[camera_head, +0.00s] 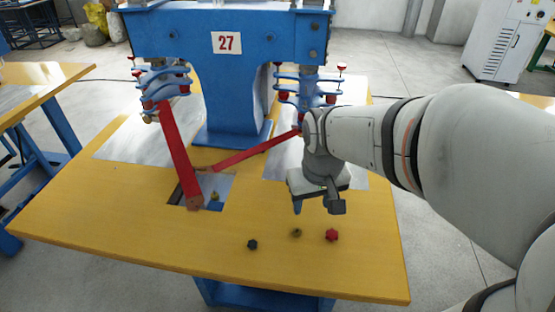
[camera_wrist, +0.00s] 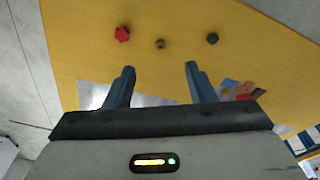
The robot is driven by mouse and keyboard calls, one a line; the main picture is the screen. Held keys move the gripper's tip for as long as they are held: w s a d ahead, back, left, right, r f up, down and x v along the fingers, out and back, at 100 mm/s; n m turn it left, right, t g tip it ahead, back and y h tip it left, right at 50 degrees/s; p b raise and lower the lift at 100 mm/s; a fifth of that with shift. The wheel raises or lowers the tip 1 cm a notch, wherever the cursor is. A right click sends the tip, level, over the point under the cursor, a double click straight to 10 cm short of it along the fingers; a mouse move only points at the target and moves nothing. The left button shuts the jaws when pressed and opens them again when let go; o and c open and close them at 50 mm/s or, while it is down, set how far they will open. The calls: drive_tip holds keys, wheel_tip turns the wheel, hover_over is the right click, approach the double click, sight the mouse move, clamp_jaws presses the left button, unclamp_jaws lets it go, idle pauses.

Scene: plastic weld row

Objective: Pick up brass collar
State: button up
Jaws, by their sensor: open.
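The brass collar (camera_head: 296,232) is a small brownish-gold piece lying on the yellow table top, between a red knob (camera_head: 332,235) and a dark knob (camera_head: 252,244). In the wrist view the collar (camera_wrist: 160,44) lies beyond the fingertips, about midway between the two fingers. My gripper (camera_head: 317,205) is above the table, behind the collar as the head camera sees it. Its fingers are apart and empty, as the wrist view shows my gripper (camera_wrist: 160,69) too. The collar is not touched.
A blue welding machine (camera_head: 227,85) marked 27 stands at the back of the yellow table (camera_head: 120,222). Red straps (camera_head: 178,150) hang from it toward a metal plate with another small brassy piece (camera_head: 214,196). The front of the table is mostly clear.

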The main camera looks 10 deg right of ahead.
sight(298, 228)
drive_tip(key=w+f+b, duration=0.2)
drive_tip(key=w+f, duration=0.1)
drive_tip(key=f, duration=0.4)
drive_tip(key=w+f+n+g+b, duration=0.1)
drive_tip(key=w+f, duration=0.2)
drive_tip(key=f, duration=0.5)
drive_tip(key=w+f+n+b, duration=0.1)
drive_tip(key=w+f+b, duration=0.1)
drive_tip(key=f, duration=0.5)
drive_tip(key=shift+w+f+g+b, duration=0.3)
drive_tip(key=shift+w+g, duration=0.1)
drive_tip(key=shift+w, duration=0.1)
drive_tip(key=c, duration=1.1)
